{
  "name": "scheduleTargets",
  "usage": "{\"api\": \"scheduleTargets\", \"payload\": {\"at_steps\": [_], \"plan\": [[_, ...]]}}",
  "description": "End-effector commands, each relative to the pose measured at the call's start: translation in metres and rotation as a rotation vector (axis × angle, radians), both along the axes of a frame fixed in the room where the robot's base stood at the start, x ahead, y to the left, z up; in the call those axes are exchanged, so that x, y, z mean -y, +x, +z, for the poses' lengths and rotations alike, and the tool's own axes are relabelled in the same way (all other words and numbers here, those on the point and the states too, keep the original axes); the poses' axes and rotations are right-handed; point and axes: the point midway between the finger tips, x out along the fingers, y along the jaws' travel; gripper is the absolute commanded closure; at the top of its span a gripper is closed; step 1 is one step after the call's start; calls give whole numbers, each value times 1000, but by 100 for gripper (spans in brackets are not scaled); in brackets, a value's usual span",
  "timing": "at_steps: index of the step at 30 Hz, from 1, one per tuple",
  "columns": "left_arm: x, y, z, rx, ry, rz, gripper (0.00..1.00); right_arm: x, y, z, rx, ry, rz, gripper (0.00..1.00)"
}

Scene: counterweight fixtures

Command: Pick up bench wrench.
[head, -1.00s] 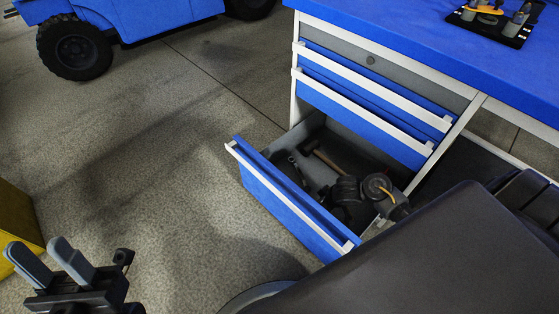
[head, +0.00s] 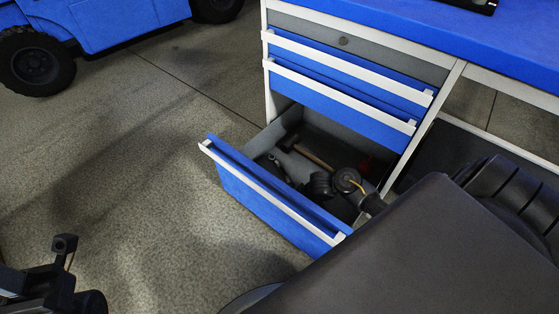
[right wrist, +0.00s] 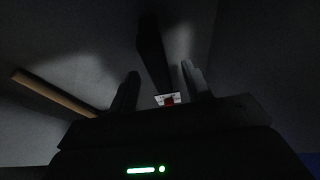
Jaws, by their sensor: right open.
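In the right wrist view, a long dark bar (right wrist: 152,55) runs between the fingers of my right gripper (right wrist: 160,82). It may be the bench wrench, but the picture is too dark to be sure. The gripper is open, and I cannot tell any contact with the bar. In the head view, a slim dark tool (head: 279,169) lies near the front left of the open drawer (head: 270,205). My right arm reaches over the drawer's right end, and the fingers are hidden there. My left gripper (head: 22,284) is cut off at the lower left, away from the drawer.
A hammer (head: 314,158) lies in the drawer, its wooden handle (right wrist: 52,91) left of my right fingers. A small red patch (head: 365,164) shows near the drawer's back right. Shut drawers and the blue bench top (head: 430,35) stand above.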

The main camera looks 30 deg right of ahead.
Motion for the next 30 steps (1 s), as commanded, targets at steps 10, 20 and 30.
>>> {"api": "scheduleTargets", "payload": {"at_steps": [10, 20, 30], "plan": [[8, 0, 6, 80, 4, -20, 61, -1, 12, -31, -1, 0, 0, 51], [8, 0, 7, 79, 5, -20, 61, -1, 12, -30, -1, 0, 0, 68], [8, 1, 7, 79, 4, -20, 61, -1, 13, -29, 3, 0, 0, 100]]}}
